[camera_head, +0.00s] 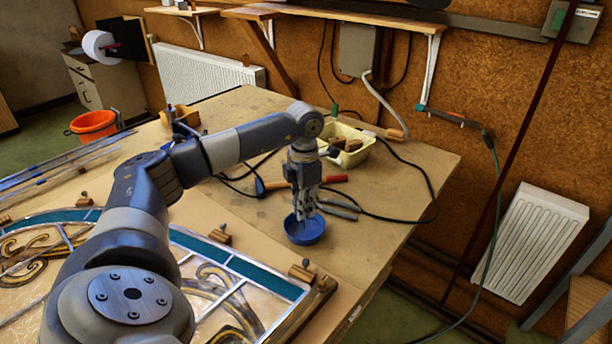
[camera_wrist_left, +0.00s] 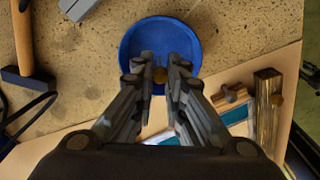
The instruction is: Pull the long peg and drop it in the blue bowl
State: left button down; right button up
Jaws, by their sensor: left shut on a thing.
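The blue bowl (camera_head: 306,236) stands on the table, right of the leaded panel (camera_head: 235,258). My left gripper (camera_head: 305,214) points down over the bowl. In the left wrist view the bowl (camera_wrist_left: 135,52) lies beyond the fingertips (camera_wrist_left: 160,76). The fingers are shut on the peg (camera_wrist_left: 160,74), of which only a small round brown end shows between them. Its length is hidden. Wooden blocks with pegs sit along the panel's edge, one at the near corner (camera_head: 301,271) and one farther left (camera_head: 220,236). My right gripper is not in view.
A hammer (camera_head: 318,179) and a dark tool (camera_head: 338,209) lie behind the bowl. A cream tub (camera_head: 352,157) with wooden pieces stands farther back. Black cables (camera_head: 420,172) curve over the table right of the bowl. The table's right edge is near.

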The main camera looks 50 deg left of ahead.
pick_arm(q)
jog(key=shift+f+b, duration=0.45)
jog(key=shift+f, duration=0.25)
dwell(0.4)
jog(key=c, duration=1.6)
grip_release()
jog(key=shift+o, duration=0.2)
jog(key=shift+r, duration=0.15)
notch_tip(320, 180, up, 12)
